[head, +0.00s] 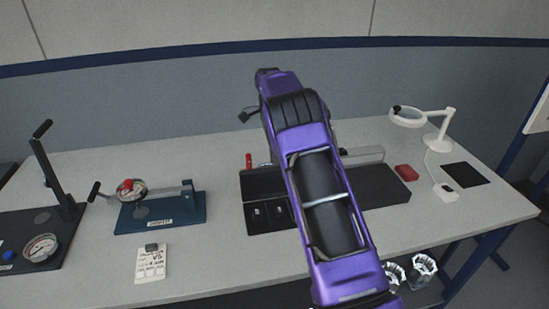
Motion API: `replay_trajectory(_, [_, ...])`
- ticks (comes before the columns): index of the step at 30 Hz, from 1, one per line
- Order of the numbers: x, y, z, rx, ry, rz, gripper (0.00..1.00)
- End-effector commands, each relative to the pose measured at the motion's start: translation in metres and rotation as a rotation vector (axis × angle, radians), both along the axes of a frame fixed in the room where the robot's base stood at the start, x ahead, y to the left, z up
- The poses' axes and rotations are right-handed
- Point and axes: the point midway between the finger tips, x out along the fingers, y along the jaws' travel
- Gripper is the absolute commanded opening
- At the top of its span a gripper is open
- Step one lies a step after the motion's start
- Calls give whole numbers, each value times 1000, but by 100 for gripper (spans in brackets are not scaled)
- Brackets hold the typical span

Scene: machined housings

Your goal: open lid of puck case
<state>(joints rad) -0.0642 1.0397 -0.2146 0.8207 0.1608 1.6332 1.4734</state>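My purple arm crosses the middle of the head view and hides much of the bench behind it. My gripper is not visible; it may be behind the arm. A small dark part juts out left of the arm's far end, and I cannot tell what it is. No puck case can be made out for certain. A black case-like block (264,184) with small pale-marked recesses stands left of the arm, partly hidden by it. A round metal holder with a red part (131,188) sits on a blue fixture (160,218) at the left.
A black fixture (75,226) with a lever and dial gauge stands far left. A written card (151,263) lies in front. A dark plate (385,187), red block (406,173), magnifier lamp (438,142) and black mat (466,174) are right. The right front bench is clear.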

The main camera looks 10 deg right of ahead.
Motion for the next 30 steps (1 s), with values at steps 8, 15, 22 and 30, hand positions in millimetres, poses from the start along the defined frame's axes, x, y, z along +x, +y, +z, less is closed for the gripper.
replay_trajectory(8, [1,0,4,-1,-7,1,43])
replay_trajectory(15, [2,0,35,-1,-12,1,43])
replay_trajectory(22, [1,0,79,-1,-9,0,43])
replay_trajectory(30, [1,0,102,0,-5,1,43])
